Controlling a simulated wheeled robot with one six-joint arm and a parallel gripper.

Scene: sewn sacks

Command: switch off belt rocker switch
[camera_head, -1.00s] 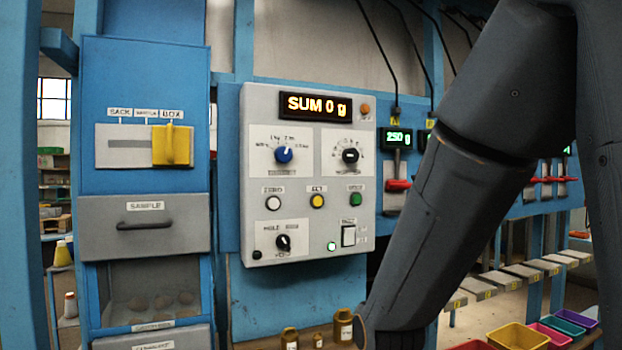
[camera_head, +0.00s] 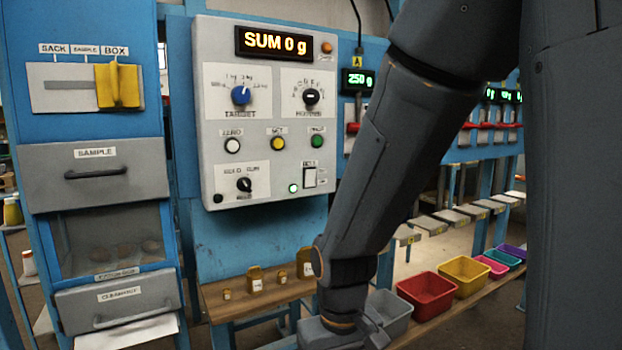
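The belt rocker switch (camera_head: 309,178) is a small white rocker in a dark frame at the lower right of the grey control panel (camera_head: 210,120). Its label above is small, and I cannot tell which way the rocker is tipped. A lit green lamp (camera_head: 293,188) sits just left of it. My dark arm passes close to the right of the panel in the picture and runs down to the bottom edge. My gripper's fingers are not in view.
The panel display (camera_head: 273,42) reads SUM 0 g. Several brown weights stand on a wooden shelf (camera_head: 225,308) below. Grey, red (camera_head: 427,295) and yellow (camera_head: 464,276) bins line the right. A blue cabinet with a sample drawer (camera_head: 97,176) stands at the left.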

